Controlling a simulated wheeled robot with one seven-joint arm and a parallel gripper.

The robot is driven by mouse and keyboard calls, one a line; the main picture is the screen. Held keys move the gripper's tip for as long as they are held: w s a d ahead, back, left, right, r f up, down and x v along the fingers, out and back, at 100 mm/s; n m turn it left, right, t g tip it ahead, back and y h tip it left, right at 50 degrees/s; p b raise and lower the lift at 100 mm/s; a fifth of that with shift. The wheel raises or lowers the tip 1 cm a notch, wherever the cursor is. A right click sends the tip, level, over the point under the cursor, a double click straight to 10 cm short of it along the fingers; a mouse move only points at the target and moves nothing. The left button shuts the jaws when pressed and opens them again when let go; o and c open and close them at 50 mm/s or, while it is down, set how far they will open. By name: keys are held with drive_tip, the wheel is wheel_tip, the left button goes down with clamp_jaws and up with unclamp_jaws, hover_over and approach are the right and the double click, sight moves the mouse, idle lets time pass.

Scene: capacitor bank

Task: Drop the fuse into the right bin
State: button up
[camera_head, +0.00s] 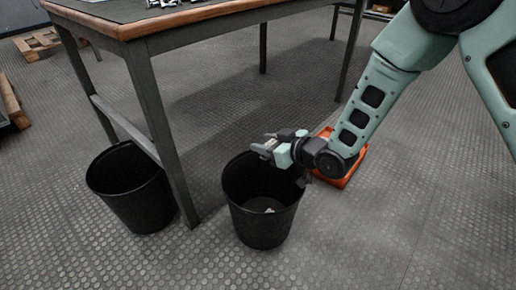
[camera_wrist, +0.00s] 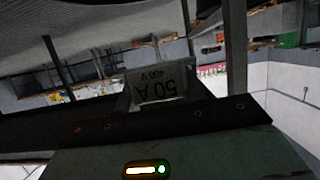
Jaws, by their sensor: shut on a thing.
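The fuse (camera_wrist: 160,86) is a pale block marked "50 A 400 V", upside down in the wrist view. My gripper (camera_head: 268,146) is shut on it and reaches in from the right, over the rim of the right bin. In the head view the fuse is too small to make out clearly at the fingertips. The right bin (camera_head: 262,224) is a black, open, round bin standing upright on the floor. A small light thing (camera_head: 268,210) lies at its bottom. The left bin (camera_head: 143,207) is a similar black bin beside the table leg.
A wooden-edged table (camera_head: 190,22) with metal legs stands behind the bins, with small metal parts on top. An orange-red container (camera_head: 343,177) sits on the floor behind my forearm. Pallets (camera_head: 38,43) lie at the far left. The front floor is clear.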

sight(266, 159)
wheel_tip(266, 159, down, 6)
drive_tip(key=b, duration=0.4)
drive_tip(key=shift+b, duration=0.35)
drive_tip(key=o, duration=1.1)
drive_tip(key=p+v, duration=0.7)
drive_tip(key=v, duration=1)
drive_tip(key=shift+s+d+r, duration=0.1)
drive_tip(key=shift+s+d, duration=0.05)
